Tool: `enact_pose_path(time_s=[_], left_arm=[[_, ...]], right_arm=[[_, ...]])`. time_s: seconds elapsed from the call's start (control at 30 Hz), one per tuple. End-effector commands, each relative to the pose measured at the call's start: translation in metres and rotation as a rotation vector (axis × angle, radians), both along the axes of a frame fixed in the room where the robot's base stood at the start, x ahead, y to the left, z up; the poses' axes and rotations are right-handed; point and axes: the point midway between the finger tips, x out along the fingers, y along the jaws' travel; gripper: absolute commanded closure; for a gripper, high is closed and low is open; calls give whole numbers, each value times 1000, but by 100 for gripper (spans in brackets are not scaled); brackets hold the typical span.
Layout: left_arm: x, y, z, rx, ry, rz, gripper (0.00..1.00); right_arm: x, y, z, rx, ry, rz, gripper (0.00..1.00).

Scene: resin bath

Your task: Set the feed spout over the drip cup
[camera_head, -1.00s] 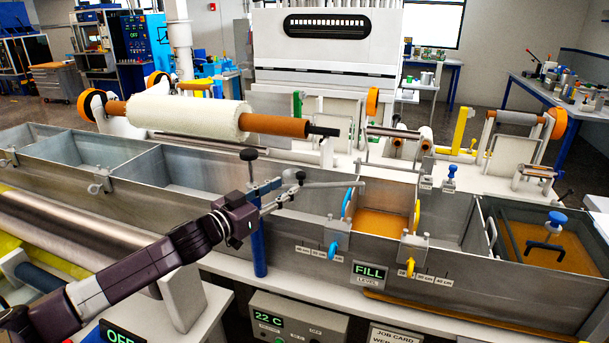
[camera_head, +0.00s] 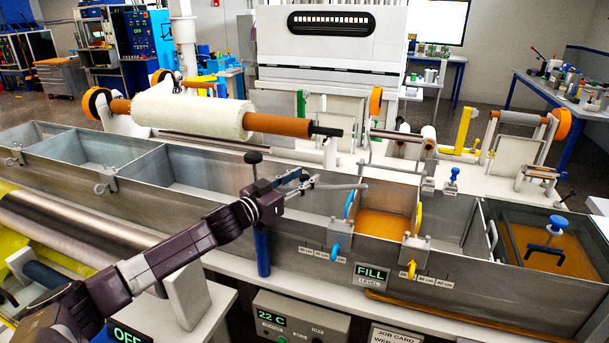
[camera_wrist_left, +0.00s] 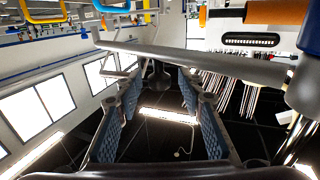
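The feed spout (camera_head: 338,187) is a thin grey metal tube reaching right from the top of a blue post (camera_head: 262,252) with a black knob (camera_head: 253,157). Its free end hangs near the blue-handled divider of the orange-filled compartment. My left gripper (camera_head: 304,181) is beside the tube, between post and free end. In the left wrist view, the spout (camera_wrist_left: 190,62) crosses just beyond the fingertips of my left gripper (camera_wrist_left: 160,78); the blue-padded fingers are apart with nothing clearly between them. I cannot make out the drip cup. My right gripper is not in view.
The long metal trough (camera_head: 180,205) runs below my left arm. A blue handle (camera_head: 349,204) and a yellow handle (camera_head: 418,218) flank the compartment of orange resin (camera_head: 383,224). A white roll (camera_head: 190,109) lies behind the trough.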

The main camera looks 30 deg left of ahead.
Motion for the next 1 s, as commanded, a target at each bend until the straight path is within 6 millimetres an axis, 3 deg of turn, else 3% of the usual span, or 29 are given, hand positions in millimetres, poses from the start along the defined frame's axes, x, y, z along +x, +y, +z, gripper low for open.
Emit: enact_pose_path(time_s=[0.47,0.8,1.0], left_arm=[[8,-2,0,1,1,-1,64],[8,-2,0,1,1,-1,100],[8,-2,0,1,1,-1,100]], right_arm=[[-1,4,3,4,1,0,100],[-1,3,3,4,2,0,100],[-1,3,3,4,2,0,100]])
